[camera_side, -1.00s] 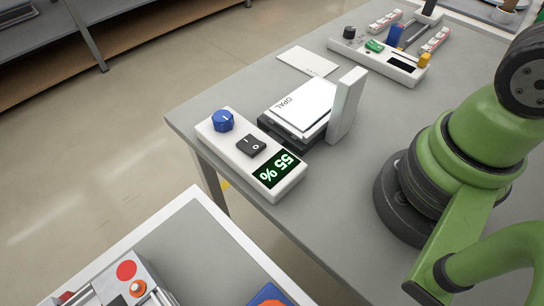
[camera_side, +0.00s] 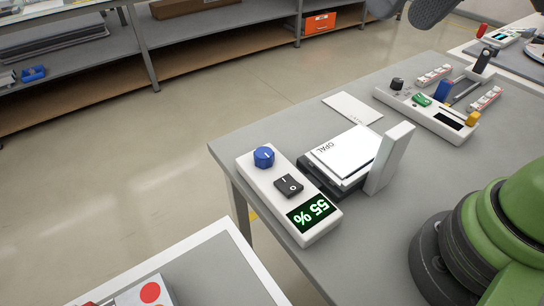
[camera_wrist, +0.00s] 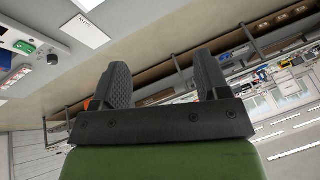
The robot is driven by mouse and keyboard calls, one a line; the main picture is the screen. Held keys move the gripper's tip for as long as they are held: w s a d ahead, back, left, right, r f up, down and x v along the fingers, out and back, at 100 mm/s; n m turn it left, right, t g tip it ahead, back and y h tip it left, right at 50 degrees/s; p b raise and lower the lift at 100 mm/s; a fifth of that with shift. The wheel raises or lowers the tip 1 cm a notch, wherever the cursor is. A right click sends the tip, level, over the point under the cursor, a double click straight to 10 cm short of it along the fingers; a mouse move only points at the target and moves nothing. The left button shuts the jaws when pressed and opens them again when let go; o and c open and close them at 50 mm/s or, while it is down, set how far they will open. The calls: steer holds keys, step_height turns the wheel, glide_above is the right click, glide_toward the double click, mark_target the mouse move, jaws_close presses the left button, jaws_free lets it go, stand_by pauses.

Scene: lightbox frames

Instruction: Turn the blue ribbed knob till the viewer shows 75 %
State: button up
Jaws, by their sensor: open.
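The blue ribbed knob (camera_side: 264,157) sits at the far end of a white control box (camera_side: 251,181) near the table's left edge. Its display (camera_side: 312,213) reads 55 % in green, upside down in the side view. A black rocker switch (camera_side: 288,186) lies between knob and display. In the wrist view my gripper (camera_wrist: 165,85) is open and empty, its two dark ribbed fingers apart. It points away from the knob, which is not in the wrist view. In the side view only a dark part, likely a finger, shows at the top edge.
A viewer with a white OPAL card (camera_side: 346,150) and an upright white block (camera_side: 390,158) stands right beside the box. A flat white card (camera_side: 352,108) lies behind it. A second control panel (camera_side: 428,112) stands farther back. A lower bench (camera_side: 215,262) is in front.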

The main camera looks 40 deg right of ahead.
steer(key=w+a+f+n+g, duration=0.1)
steer(key=w+a+f+g, duration=0.15)
steer(key=w, duration=0.35)
steer(key=n+g+h, duration=0.2)
steer(key=n+g, duration=0.1)
glide_toward(264, 152)
steer(key=shift+t, duration=0.25)
steer(key=f, duration=1)
steer(key=shift+s+a, duration=0.1)
steer(key=shift+s, duration=0.15)
steer(key=shift+r, duration=0.1)
steer(key=c, duration=0.9)
steer(key=shift+c, duration=0.2)
